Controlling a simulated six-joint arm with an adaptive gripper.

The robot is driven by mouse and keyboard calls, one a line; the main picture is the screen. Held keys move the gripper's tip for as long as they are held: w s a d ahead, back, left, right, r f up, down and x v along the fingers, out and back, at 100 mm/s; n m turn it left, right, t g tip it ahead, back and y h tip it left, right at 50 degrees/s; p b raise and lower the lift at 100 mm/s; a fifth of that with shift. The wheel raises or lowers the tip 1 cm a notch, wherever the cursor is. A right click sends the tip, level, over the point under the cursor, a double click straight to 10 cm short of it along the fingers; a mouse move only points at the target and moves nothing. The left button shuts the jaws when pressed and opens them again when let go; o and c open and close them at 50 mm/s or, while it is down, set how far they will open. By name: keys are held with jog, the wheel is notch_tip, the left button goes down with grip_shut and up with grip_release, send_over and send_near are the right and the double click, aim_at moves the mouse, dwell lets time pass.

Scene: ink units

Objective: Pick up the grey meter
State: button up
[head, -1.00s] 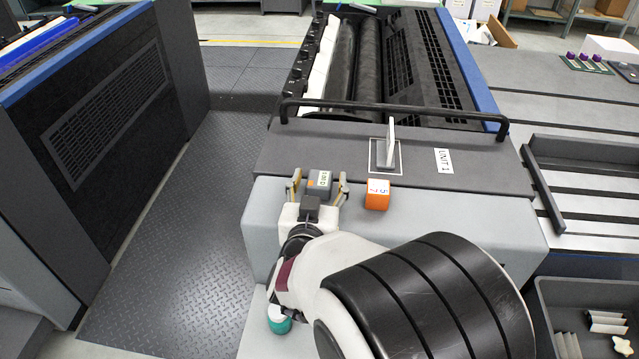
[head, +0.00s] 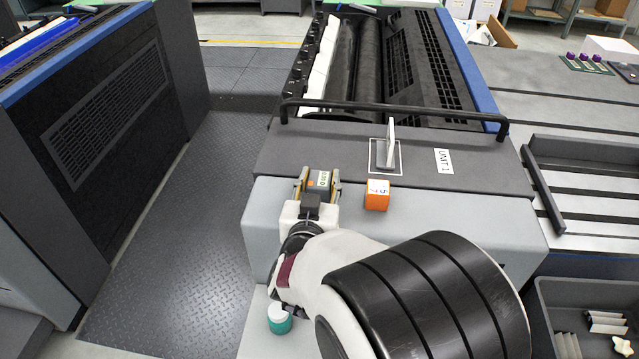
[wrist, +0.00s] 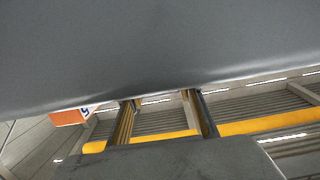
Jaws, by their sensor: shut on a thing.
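The grey meter (head: 322,179), a small box with a pale label and an orange mark, is at the left part of the press unit's front, below the dark deck. My gripper (head: 319,177) is shut on it, with one brass-coloured finger on each side in the head view. I cannot tell whether the meter touches the surface under it. In the wrist view the two fingers (wrist: 163,115) show between large grey surfaces, and I cannot make out the meter there.
An orange block (head: 377,195) with digits stands just right of my gripper; it also shows in the wrist view (wrist: 68,117). A white lever (head: 390,140) and a black rail (head: 400,112) are behind. A teal jar (head: 279,319) stands near my arm.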

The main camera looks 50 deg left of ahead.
aim_at(319, 179)
jog(key=shift+r, duration=0.1)
jog(key=shift+r, duration=4.95)
